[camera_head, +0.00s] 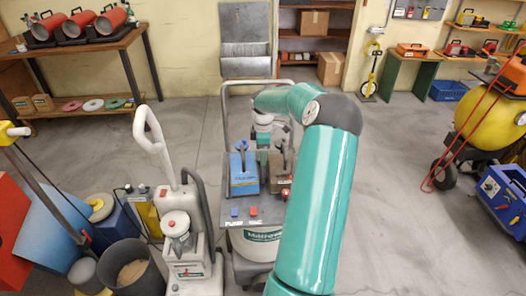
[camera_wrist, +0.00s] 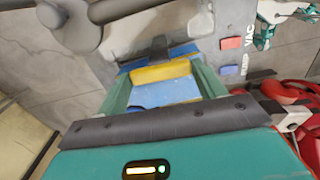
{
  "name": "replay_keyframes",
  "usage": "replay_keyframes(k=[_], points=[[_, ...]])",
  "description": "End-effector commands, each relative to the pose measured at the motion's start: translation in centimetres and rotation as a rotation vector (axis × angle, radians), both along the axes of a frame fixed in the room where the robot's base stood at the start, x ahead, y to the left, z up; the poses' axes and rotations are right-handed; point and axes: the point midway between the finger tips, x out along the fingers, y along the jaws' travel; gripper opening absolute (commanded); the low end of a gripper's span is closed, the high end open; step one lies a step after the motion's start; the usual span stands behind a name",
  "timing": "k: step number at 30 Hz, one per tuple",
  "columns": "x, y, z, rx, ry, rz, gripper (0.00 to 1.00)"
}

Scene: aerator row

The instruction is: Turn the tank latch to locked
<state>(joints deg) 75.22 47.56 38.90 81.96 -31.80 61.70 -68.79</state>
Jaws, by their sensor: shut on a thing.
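My gripper (camera_wrist: 163,82) has its two green fingers on either side of a blue-and-yellow piece (camera_wrist: 161,73) in the wrist view, and is shut on it. The yellow part spans between the fingertips. A dark tab (camera_wrist: 158,47) stands just beyond it. I cannot tell for sure whether this piece is the tank latch. In the head view, a blue box (camera_head: 243,174) with a dark lever sits on the wheeled machine's top panel (camera_head: 266,211). A brown box with a lever stands to its right. My arm hides part of the machine, and the grip is not clear there.
A red button and a blue button (camera_wrist: 229,70) sit on the panel by its labels. A white upright-handled machine (camera_head: 181,225) stands close on the left, with a dark bucket (camera_head: 137,277) beside it. A yellow wheeled tank (camera_head: 488,110) stands far right. Open floor lies between.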

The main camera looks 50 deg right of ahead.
Motion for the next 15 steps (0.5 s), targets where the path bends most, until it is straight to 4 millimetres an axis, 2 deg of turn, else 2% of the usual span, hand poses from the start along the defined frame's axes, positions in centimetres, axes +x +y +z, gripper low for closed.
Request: replay_keyframes(k=[8, 15], points=[[0.11, 0.04, 0.14, -0.004, 0.0, -0.164, 0.46], [0.16, 0.05, 0.14, -0.003, -0.002, -0.381, 0.46]])
